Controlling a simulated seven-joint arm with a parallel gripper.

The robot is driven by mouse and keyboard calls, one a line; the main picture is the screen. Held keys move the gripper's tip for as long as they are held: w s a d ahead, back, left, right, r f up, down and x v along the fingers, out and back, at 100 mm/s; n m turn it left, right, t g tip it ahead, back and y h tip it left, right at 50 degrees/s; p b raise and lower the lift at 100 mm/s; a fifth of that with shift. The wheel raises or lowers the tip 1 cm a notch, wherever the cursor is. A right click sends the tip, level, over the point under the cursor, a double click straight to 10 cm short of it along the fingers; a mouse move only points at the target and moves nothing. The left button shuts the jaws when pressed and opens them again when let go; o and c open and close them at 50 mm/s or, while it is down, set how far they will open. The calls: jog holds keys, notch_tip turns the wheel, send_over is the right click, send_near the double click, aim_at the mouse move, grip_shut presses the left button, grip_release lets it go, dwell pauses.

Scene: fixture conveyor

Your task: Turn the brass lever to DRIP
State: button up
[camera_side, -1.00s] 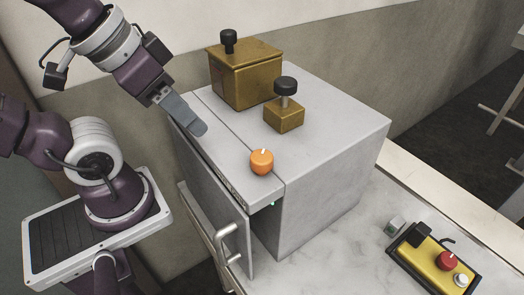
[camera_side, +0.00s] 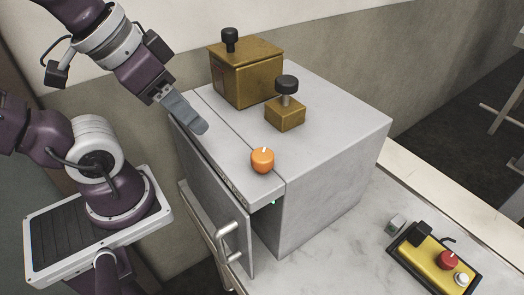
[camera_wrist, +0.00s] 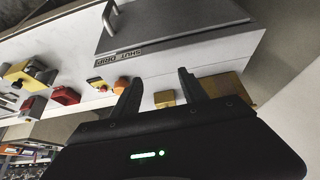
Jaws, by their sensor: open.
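A grey cabinet (camera_side: 335,140) carries a large brass block (camera_side: 245,80) with a black knob and a smaller brass block (camera_side: 285,118) with a black knob on a short post. An orange knob (camera_side: 262,160) sits near the front edge. I cannot tell for sure which part is the brass lever. In the wrist view a label strip (camera_wrist: 118,57) seems to read SHUT and DRIP, beside the orange knob (camera_wrist: 121,84). My gripper (camera_side: 190,115) is over the cabinet's left edge, apart from the blocks. In the wrist view its fingers (camera_wrist: 155,78) are spread and empty.
The cabinet's front panel has a metal bar handle (camera_side: 228,243). A yellow control box (camera_side: 432,255) with a red button stands on the marble counter (camera_side: 335,250) at lower right. The wall (camera_side: 330,45) is close behind the cabinet. The cabinet top's right part is clear.

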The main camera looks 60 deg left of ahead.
jog(key=shift+o, duration=0.4)
notch_tip(320, 180, up, 2)
jog(key=m+g, duration=0.3)
jog(key=g, duration=0.2)
send_over(263, 154)
jog(key=shift+s+a+r, duration=0.15)
jog(key=shift+s+a, duration=0.05)
jog(key=shift+a, duration=0.1)
jog(key=shift+g, duration=0.3)
jog(key=f, duration=0.6)
jog(key=shift+w+d+f, duration=0.1)
jog(key=shift+w+d, duration=0.05)
jog(key=shift+d, duration=0.15)
jog(key=shift+f, duration=0.5)
grip_shut()
